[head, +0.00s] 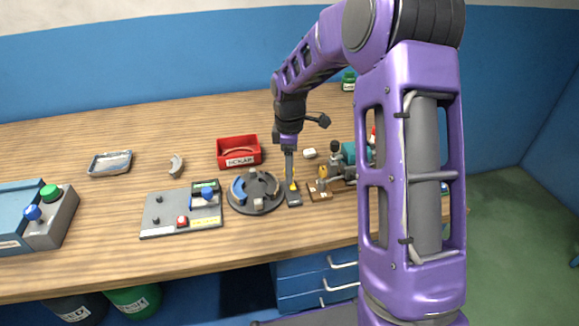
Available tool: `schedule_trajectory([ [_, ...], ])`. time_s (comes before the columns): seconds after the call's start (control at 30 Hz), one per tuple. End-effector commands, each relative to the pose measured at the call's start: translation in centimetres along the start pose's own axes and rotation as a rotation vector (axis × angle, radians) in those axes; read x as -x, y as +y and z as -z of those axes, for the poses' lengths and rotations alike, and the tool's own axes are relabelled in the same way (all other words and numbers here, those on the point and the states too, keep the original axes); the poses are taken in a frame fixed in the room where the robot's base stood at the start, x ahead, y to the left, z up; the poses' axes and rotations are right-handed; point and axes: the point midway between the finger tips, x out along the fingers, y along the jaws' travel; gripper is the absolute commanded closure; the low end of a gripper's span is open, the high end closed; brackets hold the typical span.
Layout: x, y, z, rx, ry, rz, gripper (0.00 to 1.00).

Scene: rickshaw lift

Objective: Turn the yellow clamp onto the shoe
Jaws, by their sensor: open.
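My gripper (290,176) points down over the bench, just right of a round dark plate (268,205). It is open, and its fingers look narrow from this side. A small yellow part (294,187), perhaps the clamp, shows at the fingertips above a dark block (294,200); I cannot tell whether they touch it. The round plate carries a blue curved piece (238,190) on its left and several grey blocks. A loose grey curved piece (176,165) lies farther left. I cannot tell which piece is the shoe.
A red labelled bin (239,163) stands behind the round plate. A grey panel (165,218) with knobs lies left of it. Bare wood lies front left.

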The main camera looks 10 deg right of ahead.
Motion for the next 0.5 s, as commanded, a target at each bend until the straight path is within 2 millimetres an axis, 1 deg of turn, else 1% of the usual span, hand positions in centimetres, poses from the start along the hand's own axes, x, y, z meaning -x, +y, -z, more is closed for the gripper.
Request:
schedule_trajectory([
  [0.1,0.01,-0.01,0.0,0.0,0.0,0.0,0.36],
  [0.13,0.01,-0.01,0.0,0.0,0.0,0.0,0.4],
  [0.27,0.02,-0.01,0.01,0.0,0.0,0.0,0.63],
  [0.3,0.02,-0.01,0.01,0.0,0.0,0.0,0.7],
  [0.37,0.02,-0.01,0.01,0.0,0.0,0.0,0.81],
  [0.4,0.02,-0.01,0.01,0.0,0.0,0.0,0.88],
  [0.47,0.03,-0.01,0.01,0.0,0.0,0.0,0.99],
  [0.5,0.03,-0.01,0.01,0.0,0.0,0.0,1.0],
])
